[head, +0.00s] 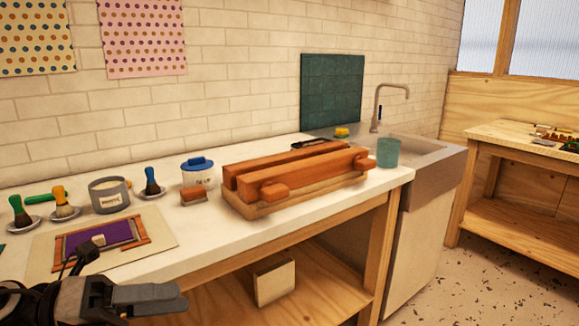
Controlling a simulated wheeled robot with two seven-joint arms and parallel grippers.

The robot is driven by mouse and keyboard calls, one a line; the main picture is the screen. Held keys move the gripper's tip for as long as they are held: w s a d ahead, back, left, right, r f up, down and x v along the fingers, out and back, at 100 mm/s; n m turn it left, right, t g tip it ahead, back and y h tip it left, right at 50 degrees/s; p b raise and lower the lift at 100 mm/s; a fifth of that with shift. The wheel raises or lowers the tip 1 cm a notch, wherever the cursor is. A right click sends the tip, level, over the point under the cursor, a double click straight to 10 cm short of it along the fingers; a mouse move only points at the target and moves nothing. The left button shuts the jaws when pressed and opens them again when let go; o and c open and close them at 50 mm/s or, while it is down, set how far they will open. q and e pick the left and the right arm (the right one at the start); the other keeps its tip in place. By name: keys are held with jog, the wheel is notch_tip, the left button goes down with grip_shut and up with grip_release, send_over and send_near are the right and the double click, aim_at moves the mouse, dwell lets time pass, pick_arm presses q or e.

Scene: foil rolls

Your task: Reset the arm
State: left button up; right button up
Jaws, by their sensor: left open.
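My left gripper (158,298) is in the lower left of the head view, in front of the workbench's front edge. Its grey fingers point right, it is open, and nothing shows between them. My left arm comes in from the left corner. My right gripper is not in view.
A white workbench (327,207) carries a purple screen on a board (165,240), brushes on dishes, a grey tub (109,196), a blue-lidded jar (197,172) and wooden rollers (296,172). A teal cup (388,153) stands by the sink. A box (274,283) is on the lower shelf.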

pick_arm(q)
notch_tip(320, 180, down, 11)
jog(key=w+n+t+y, duration=0.2)
jog(key=n+t+y, duration=0.9)
jog(key=n, duration=1.4)
jog(key=s+d+f+n+g+y, duration=0.1)
jog(key=s+d+f+n+g, duration=0.1)
jog(key=s+f+n, duration=0.3)
jog(key=s+d+f+n+g+y, duration=0.1)
jog(key=s+d+f+n+g, duration=0.2)
jog(key=f, duration=0.8)
jog(key=s+n, duration=0.2)
jog(key=n, duration=0.2)
jog(key=shift+s+d, duration=0.15)
jog(key=shift+s, duration=0.25)
